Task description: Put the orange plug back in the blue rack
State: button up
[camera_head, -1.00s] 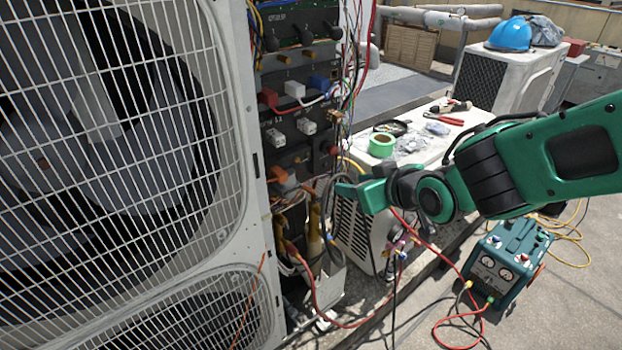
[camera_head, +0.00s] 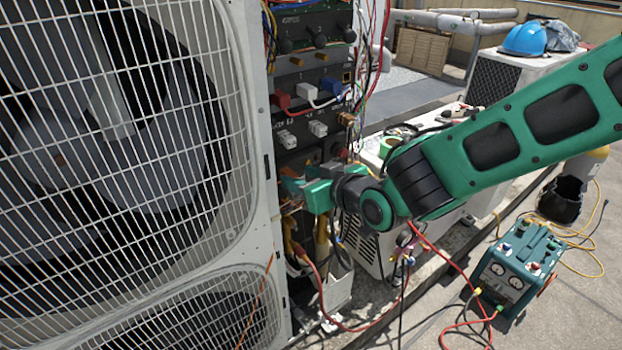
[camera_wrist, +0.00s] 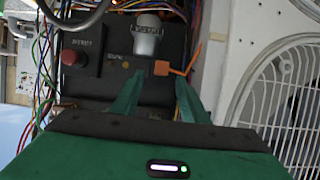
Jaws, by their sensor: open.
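The orange plug (camera_wrist: 161,68) sits at the dark panel, just beyond and between my fingertips in the wrist view, with an orange lead (camera_wrist: 190,62) on its right. My gripper (camera_wrist: 157,85) is open, one finger on each side, and does not grip the plug. In the head view my gripper (camera_head: 294,187) is at the lower part of the open panel and largely hides the plug. I cannot make out a blue rack for certain; a blue block (camera_head: 332,87) sits beside a white one and a red one higher on the panel.
A fan grille (camera_head: 120,130) stands close on the left. Loose wires (camera_wrist: 42,60) hang left of the panel in the wrist view, beside a red button (camera_wrist: 73,57). A pale grey cylinder (camera_wrist: 147,35) is above the plug. A green gauge unit (camera_head: 517,265) stands on the floor.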

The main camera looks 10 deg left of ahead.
aim_at(293, 174)
jog(key=shift+x, duration=2.2)
jog(key=shift+w, duration=0.1)
grip_shut()
